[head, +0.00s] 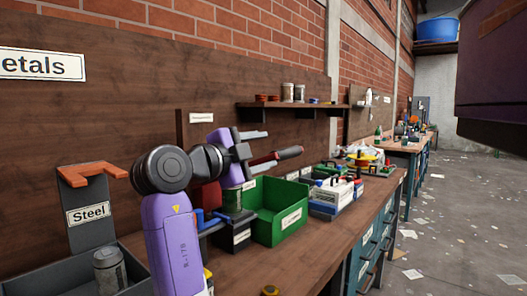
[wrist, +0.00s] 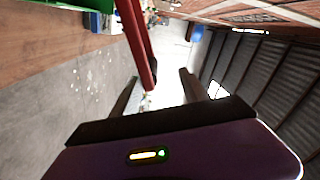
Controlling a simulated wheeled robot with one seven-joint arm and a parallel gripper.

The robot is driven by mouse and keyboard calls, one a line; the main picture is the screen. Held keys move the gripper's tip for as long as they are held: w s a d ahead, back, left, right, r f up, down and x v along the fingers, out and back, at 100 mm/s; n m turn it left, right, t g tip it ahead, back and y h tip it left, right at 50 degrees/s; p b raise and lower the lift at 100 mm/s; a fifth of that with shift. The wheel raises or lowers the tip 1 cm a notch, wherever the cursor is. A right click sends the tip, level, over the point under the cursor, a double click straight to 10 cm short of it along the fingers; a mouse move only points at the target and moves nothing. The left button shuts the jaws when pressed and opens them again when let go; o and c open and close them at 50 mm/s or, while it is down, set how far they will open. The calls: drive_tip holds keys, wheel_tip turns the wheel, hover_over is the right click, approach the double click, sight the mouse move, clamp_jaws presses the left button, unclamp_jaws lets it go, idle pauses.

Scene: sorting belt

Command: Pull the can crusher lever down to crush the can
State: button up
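The can crusher (head: 207,195) is a red body against the wooden backboard, mostly hidden behind my arm. Its lever (head: 289,153) sticks out to the right, with a red and dark grip. In the wrist view the red lever (wrist: 138,42) runs down from the top edge to between my fingers. My gripper (head: 262,149) is open at the lever, its fingers spread on either side in the wrist view (wrist: 158,92). I cannot tell whether they touch it. A greenish can-like cylinder (head: 232,199) shows below my gripper; whether it sits inside the crusher is unclear.
A grey Steel bin (head: 91,236) holding a can (head: 109,270) is at left. A shelf (head: 290,105) runs above.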

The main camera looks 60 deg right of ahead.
drive_tip(key=b+v, duration=0.1)
drive_tip(key=v, duration=0.8)
idle(0.8)
drive_tip(key=shift+b, duration=0.4)
